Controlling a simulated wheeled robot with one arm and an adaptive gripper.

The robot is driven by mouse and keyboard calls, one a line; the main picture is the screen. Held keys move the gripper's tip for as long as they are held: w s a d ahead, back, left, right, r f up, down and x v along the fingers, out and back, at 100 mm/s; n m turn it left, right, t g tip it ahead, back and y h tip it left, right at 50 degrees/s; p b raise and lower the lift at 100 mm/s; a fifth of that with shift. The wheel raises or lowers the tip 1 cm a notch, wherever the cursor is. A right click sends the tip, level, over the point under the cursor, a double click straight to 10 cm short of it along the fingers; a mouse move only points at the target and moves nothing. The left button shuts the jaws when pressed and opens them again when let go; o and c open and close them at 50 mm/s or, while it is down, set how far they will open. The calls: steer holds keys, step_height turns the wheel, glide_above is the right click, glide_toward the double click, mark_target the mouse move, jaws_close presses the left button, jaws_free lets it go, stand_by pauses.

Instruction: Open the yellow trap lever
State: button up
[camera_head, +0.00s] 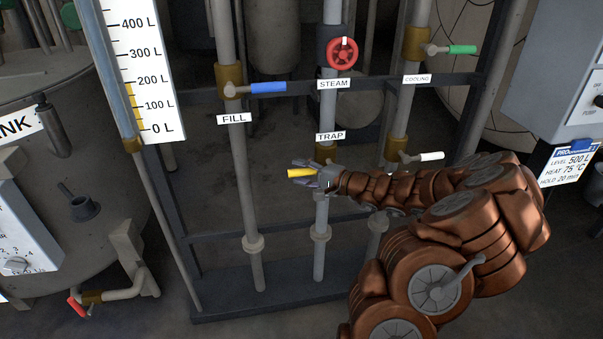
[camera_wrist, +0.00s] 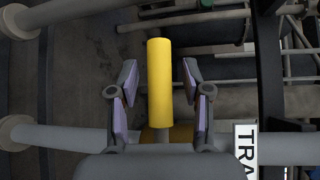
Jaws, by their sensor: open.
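The yellow trap lever (camera_head: 301,173) sticks out to the left from the trap valve, below the TRAP label (camera_head: 330,136). My gripper (camera_head: 308,172) is at the lever with its fingers open. In the wrist view the yellow lever (camera_wrist: 160,84) lies between the two open fingers (camera_wrist: 160,90), with a visible gap on each side. The brass valve body (camera_wrist: 182,134) shows partly at the lever's base. In the head view my gripper hides most of the valve.
The blue fill lever (camera_head: 268,88), red steam handwheel (camera_head: 342,54), green cooling lever (camera_head: 462,49) and a white lever (camera_head: 431,156) are on nearby pipes. A dark frame bar (camera_head: 290,222) crosses below. A level gauge (camera_head: 134,75) stands left.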

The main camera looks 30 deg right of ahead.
steer(key=shift+c, duration=0.2)
jaws_close()
stand_by(0.5)
